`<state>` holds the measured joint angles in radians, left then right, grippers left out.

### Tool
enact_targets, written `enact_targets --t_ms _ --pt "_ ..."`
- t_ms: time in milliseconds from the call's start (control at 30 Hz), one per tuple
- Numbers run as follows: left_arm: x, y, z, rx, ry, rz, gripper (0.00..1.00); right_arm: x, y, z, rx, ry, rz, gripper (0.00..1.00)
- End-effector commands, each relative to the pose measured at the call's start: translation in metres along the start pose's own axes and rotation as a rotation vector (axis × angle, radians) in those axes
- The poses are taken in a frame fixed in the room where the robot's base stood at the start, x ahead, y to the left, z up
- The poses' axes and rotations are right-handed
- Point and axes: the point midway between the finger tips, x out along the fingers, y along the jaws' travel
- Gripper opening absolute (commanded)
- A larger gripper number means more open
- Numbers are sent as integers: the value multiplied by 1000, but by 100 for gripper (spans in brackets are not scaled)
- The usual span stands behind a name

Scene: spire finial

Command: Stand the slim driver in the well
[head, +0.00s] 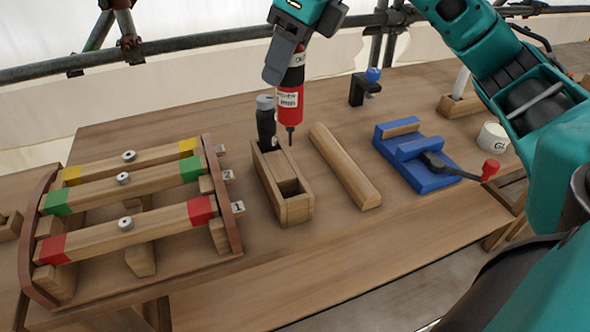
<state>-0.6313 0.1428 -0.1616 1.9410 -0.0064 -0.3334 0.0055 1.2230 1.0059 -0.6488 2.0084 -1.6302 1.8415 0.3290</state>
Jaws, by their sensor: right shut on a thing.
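My right gripper (288,62) is at the top centre, shut on a red driver (290,97) with a white label and a thin dark bit pointing down. The driver hangs nearly upright, with its tip over the far right side of the wooden box (298,212). The box has an open square well (289,187) in its near half. A black tool with a grey cap (266,122) stands upright at its far end. I cannot tell from the label which driver is the slim one. My left gripper is out of view.
A rack with three colour-ended beams (130,190) stands left of the box. A loose wooden bar (344,165) lies to the right, then a blue holder (415,158) with a red-ended dark tool (455,170). A black clamp (364,88) stands behind. The table front is clear.

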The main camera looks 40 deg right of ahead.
Motion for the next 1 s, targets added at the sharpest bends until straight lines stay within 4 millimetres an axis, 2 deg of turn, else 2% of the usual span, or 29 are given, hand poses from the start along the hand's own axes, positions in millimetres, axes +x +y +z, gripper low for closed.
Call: enact_targets --t_ms 33,100,400,500,667,900,1000 --pt "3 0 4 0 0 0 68 16 0 -8 2 6 0 1" --pt "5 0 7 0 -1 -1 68 34 0 -16 2 6 1 1" --pt "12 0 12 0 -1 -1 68 102 0 -44 0 3 0 1" --pt "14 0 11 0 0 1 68 115 0 -49 -1 1 1 1" --pt "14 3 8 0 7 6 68 125 0 -53 -2 0 0 1" --pt "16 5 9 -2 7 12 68 157 0 -66 -2 1 0 1" --pt "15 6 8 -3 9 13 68 162 1 -68 -3 0 0 1"
